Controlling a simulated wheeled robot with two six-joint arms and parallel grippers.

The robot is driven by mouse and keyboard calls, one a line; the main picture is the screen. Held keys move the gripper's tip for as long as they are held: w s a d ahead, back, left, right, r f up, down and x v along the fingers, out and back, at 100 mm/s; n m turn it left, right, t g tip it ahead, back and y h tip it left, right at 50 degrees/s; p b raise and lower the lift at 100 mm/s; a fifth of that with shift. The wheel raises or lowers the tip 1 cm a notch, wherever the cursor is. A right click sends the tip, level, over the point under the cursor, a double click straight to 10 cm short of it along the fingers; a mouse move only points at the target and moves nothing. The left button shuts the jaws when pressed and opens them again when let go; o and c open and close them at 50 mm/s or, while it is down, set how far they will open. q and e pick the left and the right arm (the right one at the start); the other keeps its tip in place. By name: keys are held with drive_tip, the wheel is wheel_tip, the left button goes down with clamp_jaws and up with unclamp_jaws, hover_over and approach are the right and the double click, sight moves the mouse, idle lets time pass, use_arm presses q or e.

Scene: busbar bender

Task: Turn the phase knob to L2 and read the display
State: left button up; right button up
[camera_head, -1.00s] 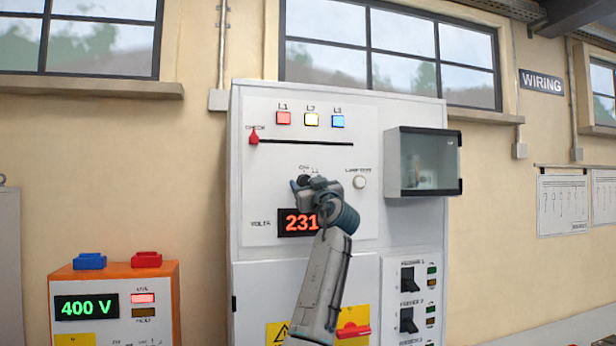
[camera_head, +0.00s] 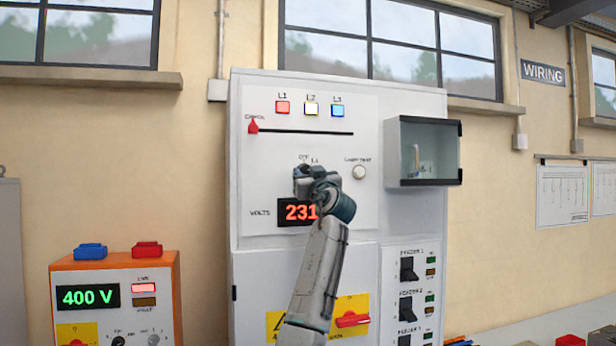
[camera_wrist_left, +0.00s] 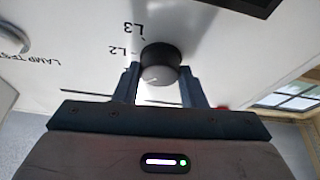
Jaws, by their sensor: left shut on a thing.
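The dark round phase knob (camera_wrist_left: 160,55) stands out from the white panel in the left wrist view. "L2" and "L3" are printed beside it, upside down there. A pale mark shows on its cap; I cannot tell which label it points to. My left gripper (camera_wrist_left: 160,76) is shut on the knob, one finger on each side. In the head view my left gripper (camera_head: 303,181) is at the panel and covers most of the knob. My right gripper is not in view.
The lamp test button (camera_head: 358,172) is close right of my wrist. A slider with a red handle (camera_head: 253,126) and L1, L2 and L3 lamps (camera_head: 311,110) are above. A glass-fronted box (camera_head: 424,152) juts out at right. A red switch handle (camera_head: 351,320) is below.

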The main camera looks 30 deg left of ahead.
use_arm(q)
drive_tip(key=shift+s+a+m+t+h+b, duration=0.1)
drive_tip(key=shift+m+t+h, duration=0.6)
drive_tip(key=shift+m, duration=1.15)
drive_tip(key=shift+w+d+m+t+h+b, duration=0.15)
drive_tip(key=shift+m+t+h, duration=0.5)
drive_tip(key=shift+m, duration=1.25)
drive_tip(key=shift+s+a+m+t+h+b, duration=0.15)
drive_tip(key=shift+m+t+h, duration=0.5)
drive_tip(key=shift+m, duration=1.2)
drive_tip(key=shift+g+h, duration=0.3)
drive_tip(key=o, duration=1)
drive_tip(key=shift+f, duration=0.1)
